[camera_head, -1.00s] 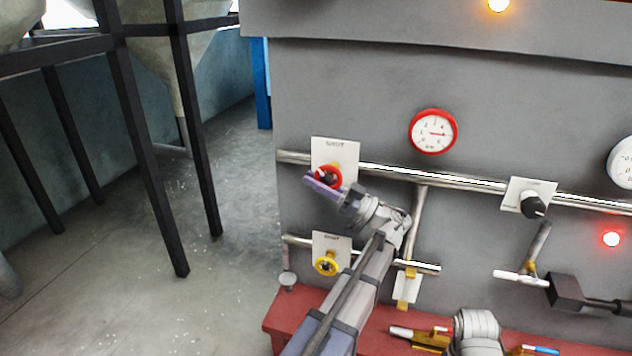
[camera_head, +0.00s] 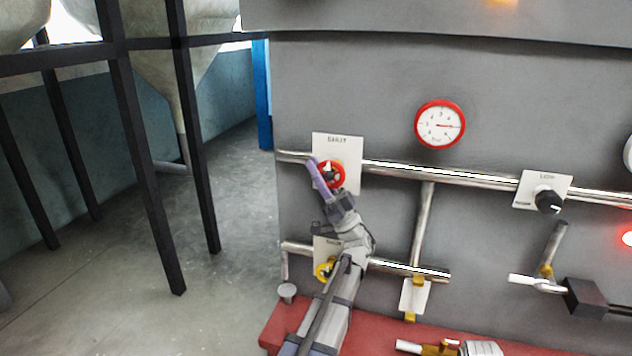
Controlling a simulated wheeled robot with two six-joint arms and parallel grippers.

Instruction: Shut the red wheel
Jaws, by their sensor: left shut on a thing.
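The red wheel (camera_head: 341,174) sits on the upper pipe in front of a white label plate (camera_head: 347,147), at the left of the grey panel. My left gripper (camera_head: 328,176) reaches up to it from below, with its purple fingers at the wheel's left side and over its middle. The fingers are shut on the wheel and hide part of its rim. A yellow wheel (camera_head: 322,271) sits on the lower pipe, partly behind my left arm.
A red-rimmed gauge (camera_head: 440,125) is above the pipe. A red ledge (camera_head: 284,322) runs below. Dark frame legs stand at the left over open floor.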

